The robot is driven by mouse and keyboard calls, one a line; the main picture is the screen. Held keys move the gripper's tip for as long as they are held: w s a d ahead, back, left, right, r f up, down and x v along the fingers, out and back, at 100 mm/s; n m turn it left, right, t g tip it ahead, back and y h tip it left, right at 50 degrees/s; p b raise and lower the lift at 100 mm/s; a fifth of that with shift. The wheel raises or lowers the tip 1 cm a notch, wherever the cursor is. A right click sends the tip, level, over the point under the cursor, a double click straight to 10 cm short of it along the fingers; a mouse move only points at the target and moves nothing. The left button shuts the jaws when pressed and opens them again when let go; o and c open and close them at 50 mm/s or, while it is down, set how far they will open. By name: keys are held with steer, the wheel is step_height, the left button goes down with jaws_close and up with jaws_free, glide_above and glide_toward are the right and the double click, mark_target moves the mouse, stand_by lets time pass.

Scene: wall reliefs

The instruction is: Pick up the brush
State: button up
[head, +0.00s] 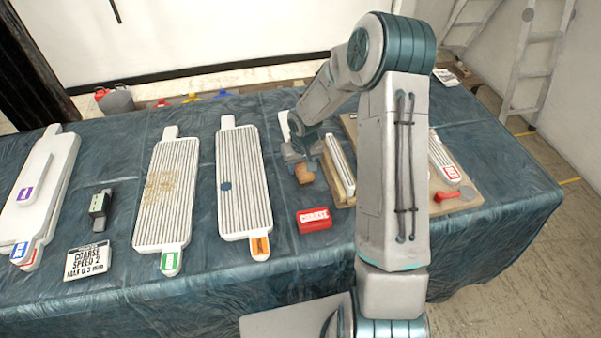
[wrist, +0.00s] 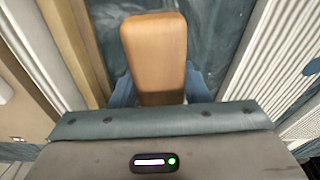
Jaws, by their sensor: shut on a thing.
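The brush, a tan wooden block with rounded edges, shows large in the wrist view (wrist: 154,48) and small in the head view (head: 304,173). My gripper (wrist: 158,92) is shut on it, with a blue finger on each side of its near end. In the head view my gripper (head: 300,155) reaches down over the table between a ribbed white panel and a wooden-framed piece. Any bristles are hidden. I cannot tell whether the brush touches the cloth.
A ribbed panel with an orange tag (head: 243,180) lies to the left, and a wooden-framed ribbed piece (head: 340,168) lies close on the right. A red labelled block (head: 314,219) sits nearer the front. Cloth (head: 300,265) in front of it is clear.

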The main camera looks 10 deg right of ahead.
steer(key=s+d+r+b, duration=0.1)
steer(key=s+d+r, duration=0.2)
steer(key=d+r, duration=0.4)
steer(key=d, duration=0.4)
steer(key=shift+s+r, duration=0.15)
steer(key=shift+r, duration=0.05)
steer(key=shift+d, duration=0.1)
